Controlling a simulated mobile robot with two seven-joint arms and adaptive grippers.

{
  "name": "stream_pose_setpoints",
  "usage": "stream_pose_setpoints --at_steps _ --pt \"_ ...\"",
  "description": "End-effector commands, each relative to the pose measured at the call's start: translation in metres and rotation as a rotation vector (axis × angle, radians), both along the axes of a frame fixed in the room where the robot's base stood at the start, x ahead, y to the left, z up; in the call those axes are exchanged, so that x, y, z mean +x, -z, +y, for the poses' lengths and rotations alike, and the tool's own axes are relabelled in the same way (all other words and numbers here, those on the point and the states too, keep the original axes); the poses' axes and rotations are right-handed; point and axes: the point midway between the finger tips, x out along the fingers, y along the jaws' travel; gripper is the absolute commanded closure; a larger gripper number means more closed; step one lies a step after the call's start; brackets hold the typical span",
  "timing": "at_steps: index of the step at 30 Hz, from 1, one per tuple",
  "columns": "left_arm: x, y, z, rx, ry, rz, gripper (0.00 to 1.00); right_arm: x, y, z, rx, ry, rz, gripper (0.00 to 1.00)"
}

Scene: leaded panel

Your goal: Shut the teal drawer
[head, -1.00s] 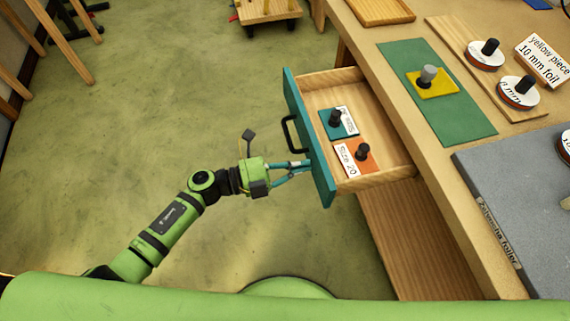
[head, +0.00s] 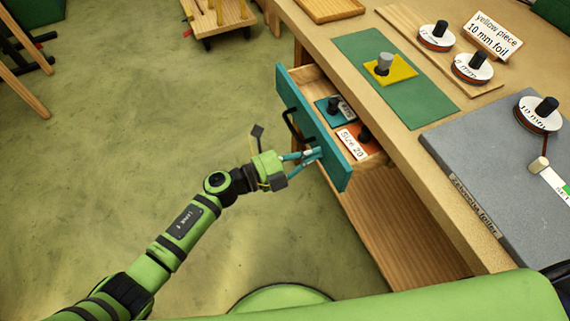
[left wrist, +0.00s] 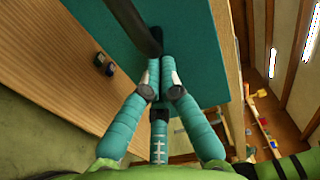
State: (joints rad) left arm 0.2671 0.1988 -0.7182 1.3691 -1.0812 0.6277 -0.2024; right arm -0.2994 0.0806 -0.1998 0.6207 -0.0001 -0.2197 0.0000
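The teal drawer (head: 338,168) is part open below the bench top, its teal front standing out from the bench. Its dark handle (head: 290,126) is on the front. Inside lie a teal piece (head: 322,104) with a black knob and an orange piece (head: 374,147) with a black knob and a "Size 20" card (head: 349,144). My right gripper is not in view.
On the bench lie a green mat (head: 395,90) with a yellow piece (head: 390,71), a grey slab (head: 480,175) and several round weights. A small wooden trolley (head: 213,18) stands on the floor behind. The floor left of the drawer is clear.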

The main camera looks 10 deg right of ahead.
Motion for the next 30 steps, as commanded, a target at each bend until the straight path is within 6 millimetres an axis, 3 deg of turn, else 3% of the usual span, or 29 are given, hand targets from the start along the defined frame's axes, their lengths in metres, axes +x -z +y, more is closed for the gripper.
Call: stream_pose_setpoints --at_steps 6,15,21,30 --pt "0.017 0.003 -0.054 -0.001 0.003 -0.003 1.0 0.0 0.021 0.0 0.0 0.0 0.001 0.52" --pt "0.033 0.002 -0.104 0.0 0.001 -0.002 1.0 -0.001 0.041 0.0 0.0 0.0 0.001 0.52" --pt "0.039 0.002 -0.118 0.001 0.0 0.0 1.0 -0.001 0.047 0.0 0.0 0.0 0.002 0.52" --pt "0.039 -0.001 -0.123 -0.001 0.0 0.0 1.0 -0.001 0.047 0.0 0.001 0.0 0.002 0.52"
